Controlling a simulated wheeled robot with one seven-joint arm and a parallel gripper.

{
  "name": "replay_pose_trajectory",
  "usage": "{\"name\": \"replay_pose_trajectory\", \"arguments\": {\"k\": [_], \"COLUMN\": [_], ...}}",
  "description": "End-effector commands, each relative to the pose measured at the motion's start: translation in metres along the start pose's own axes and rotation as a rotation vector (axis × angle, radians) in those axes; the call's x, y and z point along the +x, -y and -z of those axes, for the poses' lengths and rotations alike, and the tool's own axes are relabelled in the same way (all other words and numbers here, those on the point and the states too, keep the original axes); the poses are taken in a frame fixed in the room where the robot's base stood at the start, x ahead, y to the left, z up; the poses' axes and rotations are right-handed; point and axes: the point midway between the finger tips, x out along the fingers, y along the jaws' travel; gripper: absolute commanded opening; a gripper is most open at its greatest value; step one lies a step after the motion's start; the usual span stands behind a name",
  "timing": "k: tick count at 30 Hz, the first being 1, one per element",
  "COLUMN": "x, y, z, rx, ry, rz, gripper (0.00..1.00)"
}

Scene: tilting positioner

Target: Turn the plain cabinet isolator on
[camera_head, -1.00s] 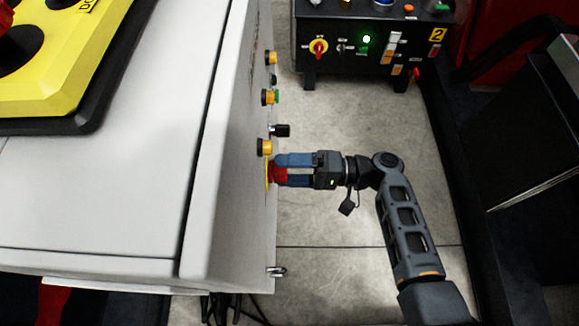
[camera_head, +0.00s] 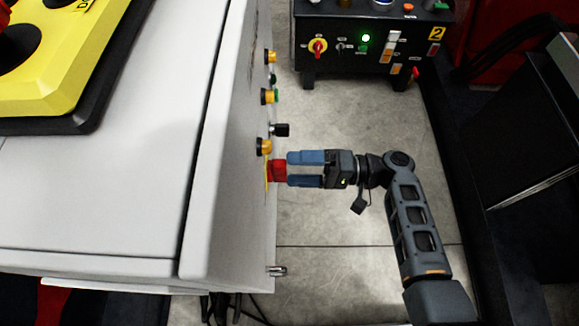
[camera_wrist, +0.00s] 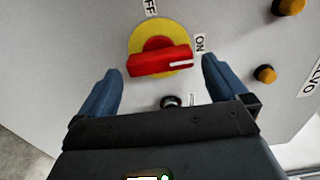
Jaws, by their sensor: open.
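The isolator is a red handle (camera_wrist: 160,62) on a yellow round plate (camera_wrist: 150,35) on the grey cabinet's face. In the wrist view its white mark points right, by the ON label (camera_wrist: 200,44); the OFF label (camera_wrist: 150,6) is above. In the head view the red handle (camera_head: 277,171) sticks out from the cabinet side. My gripper (camera_head: 304,171) is open and empty, just off the handle's outer end, apart from it. In the wrist view my blue fingers (camera_wrist: 162,95) stand either side of the handle, without visible contact.
Other yellow buttons (camera_head: 265,147) and a black knob (camera_head: 281,130) line the cabinet face close to my gripper. A second black control box (camera_head: 370,40) with its own red-yellow switch (camera_head: 317,47) stands at the back. Clear floor (camera_head: 330,110) lies between.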

Motion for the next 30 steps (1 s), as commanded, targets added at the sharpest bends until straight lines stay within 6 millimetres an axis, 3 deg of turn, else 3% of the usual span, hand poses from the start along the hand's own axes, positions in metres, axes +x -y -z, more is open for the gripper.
{"name": "replay_pose_trajectory", "arguments": {"k": [3,10,30], "x": [-0.022,-0.048,-0.052], "y": [-0.001,0.0,-0.001], "z": [0.001,0.001,-0.001], "rx": [0.0,0.0,0.002], "ry": [-0.003,-0.001,-0.002], "rz": [-0.001,-0.001,-0.006], "gripper": [1.0,1.0,1.0]}}
